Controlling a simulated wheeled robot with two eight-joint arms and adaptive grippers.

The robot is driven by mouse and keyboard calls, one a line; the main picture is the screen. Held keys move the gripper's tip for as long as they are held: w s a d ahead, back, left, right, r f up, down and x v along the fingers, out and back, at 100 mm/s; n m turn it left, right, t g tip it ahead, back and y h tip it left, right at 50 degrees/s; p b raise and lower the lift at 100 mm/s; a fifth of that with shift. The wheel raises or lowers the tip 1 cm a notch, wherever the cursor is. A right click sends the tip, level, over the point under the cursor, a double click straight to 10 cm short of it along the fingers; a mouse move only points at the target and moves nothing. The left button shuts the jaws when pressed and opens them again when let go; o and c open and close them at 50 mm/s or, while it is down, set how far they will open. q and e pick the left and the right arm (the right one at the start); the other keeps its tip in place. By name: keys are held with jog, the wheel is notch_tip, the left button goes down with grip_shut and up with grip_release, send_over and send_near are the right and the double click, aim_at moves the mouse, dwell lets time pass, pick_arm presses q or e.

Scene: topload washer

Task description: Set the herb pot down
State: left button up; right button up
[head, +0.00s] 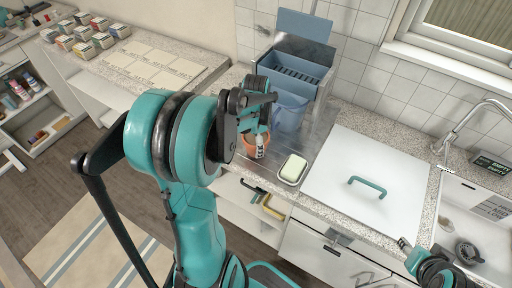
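The herb pot (249,146) is a small terracotta-coloured pot with a pale tag on its front. It is on or just above the metal counter, left of the white soap-like block. My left arm fills the middle of the head view, and its gripper (256,122) is right at the top of the pot. The arm hides the plant and most of the fingers, so I cannot tell whether they are closed on the pot. My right gripper (414,252) is at the lower right, near the counter's front edge and away from the pot; its opening is unclear.
A blue jug (290,112) and an open blue bin (296,68) stand behind the pot. Further right are a white lid with a teal handle (367,186) and a sink (480,222) with a tap.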

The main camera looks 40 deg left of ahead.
pick_arm(q)
jog(key=shift+f, duration=0.6)
jog(key=shift+f, duration=0.1)
jog(key=o, duration=1.5)
